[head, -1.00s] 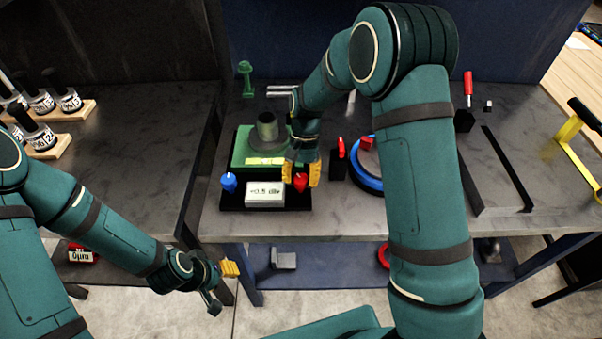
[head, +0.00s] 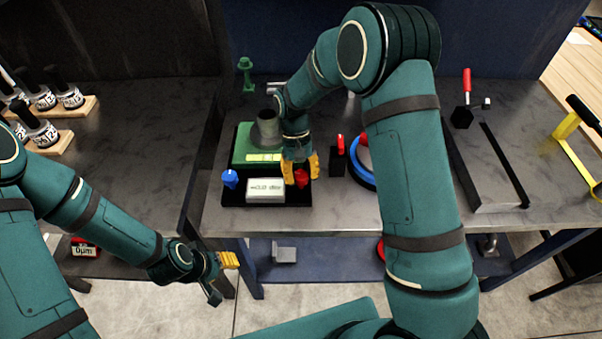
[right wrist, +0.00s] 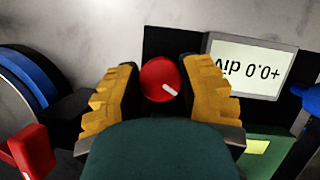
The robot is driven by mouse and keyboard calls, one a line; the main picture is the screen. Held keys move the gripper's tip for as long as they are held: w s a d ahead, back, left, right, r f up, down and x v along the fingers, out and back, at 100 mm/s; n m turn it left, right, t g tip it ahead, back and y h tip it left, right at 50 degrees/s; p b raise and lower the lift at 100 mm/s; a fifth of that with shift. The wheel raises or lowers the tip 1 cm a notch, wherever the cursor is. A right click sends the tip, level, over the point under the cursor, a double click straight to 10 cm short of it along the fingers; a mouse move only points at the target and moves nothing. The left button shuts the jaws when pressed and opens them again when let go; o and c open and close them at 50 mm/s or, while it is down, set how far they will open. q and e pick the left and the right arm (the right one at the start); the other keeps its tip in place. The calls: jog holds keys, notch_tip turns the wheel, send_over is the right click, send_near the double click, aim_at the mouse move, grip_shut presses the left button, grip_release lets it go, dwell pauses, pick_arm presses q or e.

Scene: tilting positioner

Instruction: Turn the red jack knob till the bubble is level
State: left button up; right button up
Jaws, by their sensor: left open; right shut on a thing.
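The red jack knob (head: 301,177) stands at the front right of the black base of the tilting positioner. In the right wrist view the knob (right wrist: 161,80), with a white mark pointing lower right, sits between the yellow fingers. My right gripper (head: 301,169) is shut on it from above. The green tilting plate (head: 243,146) carries a grey cylinder (head: 268,131) and a yellow-green level vial (head: 263,157); the bubble is too small to make out. The display (right wrist: 248,67) reads +0.0 div, upside down in the right wrist view. My left gripper (head: 221,278) is open and empty, low in front of the bench.
A blue knob (head: 230,179) stands at the base's front left. Right of my right gripper are a black block with a red top (head: 338,160) and a blue ring (head: 361,165), partly hidden by my arm. A green stand (head: 246,76) is behind.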

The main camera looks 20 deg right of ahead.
jog(key=shift+s+f, duration=0.1)
jog(key=shift+f, duration=0.05)
jog(key=o, duration=1.2)
jog(key=v, duration=1.2)
